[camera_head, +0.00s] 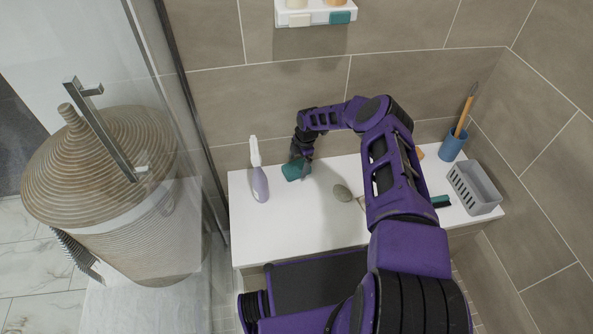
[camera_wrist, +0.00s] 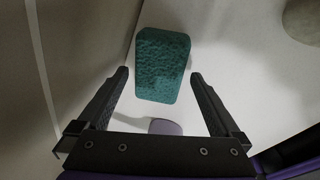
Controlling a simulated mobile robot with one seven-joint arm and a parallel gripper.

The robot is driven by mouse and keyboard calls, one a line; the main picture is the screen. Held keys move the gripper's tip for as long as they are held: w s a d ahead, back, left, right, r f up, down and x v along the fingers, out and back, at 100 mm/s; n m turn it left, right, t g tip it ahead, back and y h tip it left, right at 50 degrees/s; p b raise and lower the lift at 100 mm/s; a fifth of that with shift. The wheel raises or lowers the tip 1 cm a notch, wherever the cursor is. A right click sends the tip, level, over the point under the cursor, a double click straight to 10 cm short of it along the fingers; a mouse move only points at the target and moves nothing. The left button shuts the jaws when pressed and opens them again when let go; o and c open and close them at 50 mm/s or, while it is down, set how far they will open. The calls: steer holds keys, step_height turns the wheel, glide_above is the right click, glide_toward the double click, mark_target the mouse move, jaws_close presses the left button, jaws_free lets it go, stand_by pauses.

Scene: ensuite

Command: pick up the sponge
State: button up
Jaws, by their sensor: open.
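The teal sponge (camera_head: 291,172) lies on the white bench top, left of the middle, just below the end of my arm in the head view. In the wrist view the sponge (camera_wrist: 163,65) has a rough textured face and sits ahead of my fingers, partly within the gap between their tips. My gripper (camera_wrist: 159,76) is open, with one finger on each side of the sponge's near end. I see no finger touching it. In the head view my gripper (camera_head: 302,155) is small and dark, so its fingers are hard to make out.
A grey basket (camera_head: 473,188) and a blue cup (camera_head: 452,145) with a wooden-handled tool stand at the right. A glass panel borders the left.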

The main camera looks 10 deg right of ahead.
mark_target(298, 168)
steer(key=shift+a+f, duration=0.15)
steer(key=shift+f, duration=0.75)
steer(key=shift+w, duration=0.1)
steer(key=shift+c, duration=0.2)
steer(key=c, duration=1.2)
steer(key=shift+r, duration=0.1)
steer(key=shift+r, duration=0.4)
steer(key=r, duration=0.4)
steer(key=r+p, duration=0.1)
steer(key=r, duration=0.1)
steer(key=shift+s+r, duration=0.3)
steer(key=shift+s, duration=0.1)
steer(key=s+p, duration=0.1)
steer(key=s, duration=1.8)
steer(key=shift+f+p, duration=0.25)
steer(key=shift+p, duration=0.05)
